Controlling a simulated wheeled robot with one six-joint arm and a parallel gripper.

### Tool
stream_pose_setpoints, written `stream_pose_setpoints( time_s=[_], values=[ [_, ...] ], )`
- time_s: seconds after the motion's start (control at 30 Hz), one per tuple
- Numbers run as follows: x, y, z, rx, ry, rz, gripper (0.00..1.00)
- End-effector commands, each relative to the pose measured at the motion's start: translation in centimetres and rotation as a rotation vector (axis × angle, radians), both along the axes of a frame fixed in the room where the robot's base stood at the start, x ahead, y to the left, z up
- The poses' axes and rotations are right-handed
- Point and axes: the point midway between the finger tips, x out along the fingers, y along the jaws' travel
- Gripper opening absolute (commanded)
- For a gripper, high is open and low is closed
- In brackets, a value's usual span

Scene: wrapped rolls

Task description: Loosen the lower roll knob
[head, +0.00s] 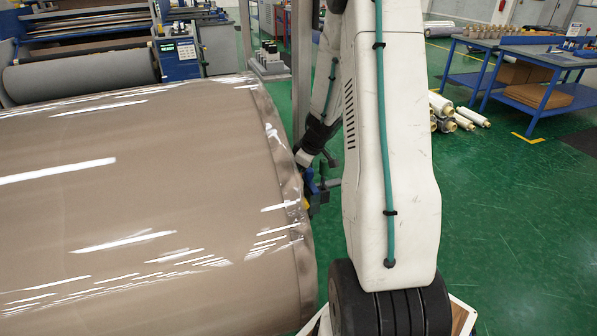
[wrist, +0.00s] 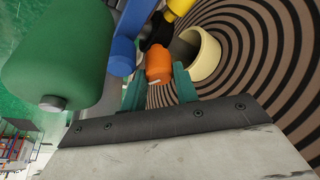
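An orange knob (wrist: 158,64) sits on a black and blue fitting in front of the roll's end in the wrist view. My gripper (wrist: 160,80) has its two teal fingers on either side of this knob, with no visible gap, and appears shut on it. The large brown roll (head: 140,210), wrapped in clear film, fills the left of the head view. Its spiral end (wrist: 265,50) and cream core tube (wrist: 203,58) show in the wrist view. In the head view my gripper is low beside the roll's right end, and the knob cannot be made out.
A blue bar (wrist: 128,35), a yellow part (wrist: 180,6) and a large green cylinder (wrist: 60,55) crowd around the fingers. A metal post (head: 301,70) stands behind the roll's end. Blue tables (head: 545,58) stand at the right; green floor (head: 510,230) is clear there.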

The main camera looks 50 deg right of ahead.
Motion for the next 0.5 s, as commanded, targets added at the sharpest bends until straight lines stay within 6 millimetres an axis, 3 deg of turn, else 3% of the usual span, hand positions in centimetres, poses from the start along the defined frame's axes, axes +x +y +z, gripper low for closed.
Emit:
stream_pose_setpoints(
  time_s=[0.27,0.5],
  values=[
    [-0.02,-0.03,0.01,0.001,0.000,0.037,0.07],
    [0.03,-0.08,0.00,0.001,-0.001,0.170,0.07]
  ],
)
